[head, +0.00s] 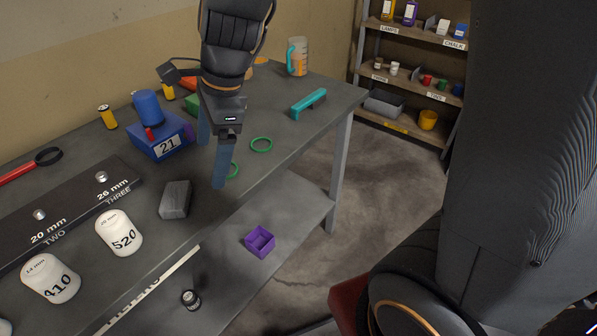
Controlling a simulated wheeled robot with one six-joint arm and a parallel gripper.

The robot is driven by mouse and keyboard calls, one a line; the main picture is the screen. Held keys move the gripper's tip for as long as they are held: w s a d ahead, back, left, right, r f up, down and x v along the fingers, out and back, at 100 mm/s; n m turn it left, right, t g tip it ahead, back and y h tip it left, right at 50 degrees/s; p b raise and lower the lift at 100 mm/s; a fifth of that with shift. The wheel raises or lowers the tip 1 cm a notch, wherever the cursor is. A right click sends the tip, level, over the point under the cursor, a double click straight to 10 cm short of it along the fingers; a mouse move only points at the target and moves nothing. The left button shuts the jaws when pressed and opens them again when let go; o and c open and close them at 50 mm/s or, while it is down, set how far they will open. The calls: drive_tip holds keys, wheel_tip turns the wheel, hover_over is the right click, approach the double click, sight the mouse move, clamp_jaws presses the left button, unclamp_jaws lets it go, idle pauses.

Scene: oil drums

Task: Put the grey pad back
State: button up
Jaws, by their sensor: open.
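A grey pad (175,200), a small dark block with rounded edges, lies on the workbench near its front edge in the head view. It is just right of the long dark rack and left of my gripper. My gripper (211,164) points down with its two blue fingers apart and nothing seen between them. How high the fingertips are above the bench is hard to tell.
White weights marked 520 (119,232) and 410 (50,278) stand left of the pad. The blue box (160,137), green rings (261,145) and a teal-handled tool (308,104) are on the bench. Shelving (400,75) stands behind.

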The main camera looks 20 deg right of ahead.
drive_tip(key=s+d+f+n+h, duration=0.1)
drive_tip(key=s+d+f+n, duration=0.2)
drive_tip(key=d+n, duration=0.5)
drive_tip(key=s+d+f+n+h, duration=0.2)
drive_tip(key=s+d+f+n, duration=0.1)
drive_tip(key=d+n, duration=0.5)
drive_tip(key=shift+s+d+n, duration=0.4)
drive_tip(key=shift+s+d, duration=0.3)
drive_tip(key=shift+d, duration=0.25)
